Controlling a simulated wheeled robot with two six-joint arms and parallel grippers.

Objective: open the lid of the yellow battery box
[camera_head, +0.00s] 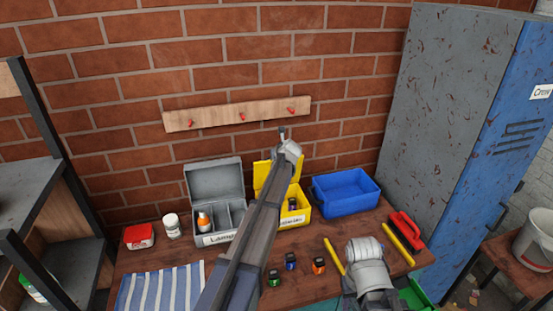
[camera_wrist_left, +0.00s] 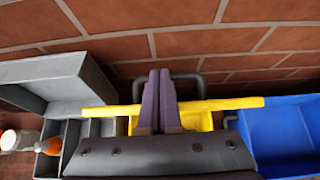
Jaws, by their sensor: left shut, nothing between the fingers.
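The yellow battery box (camera_head: 300,217) stands on the wooden table between the grey box and the blue bin. Its lid (camera_head: 261,172) is raised, standing roughly upright at the back, and a dark item shows inside the box. My left arm crosses in front and hides part of both. My left gripper (camera_head: 282,133) is shut and empty at the lid's upper edge. In the left wrist view, the closed fingers (camera_wrist_left: 159,100) overlap the yellow lid edge (camera_wrist_left: 235,104); I cannot tell whether they touch it. My right wrist is low at right; its fingers are not visible.
The blue bin (camera_head: 345,192) stands to the right. Several small coloured jars (camera_head: 291,261) sit in front, with a striped cloth (camera_head: 160,289) at front left. A peg rail (camera_head: 238,114) hangs above.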

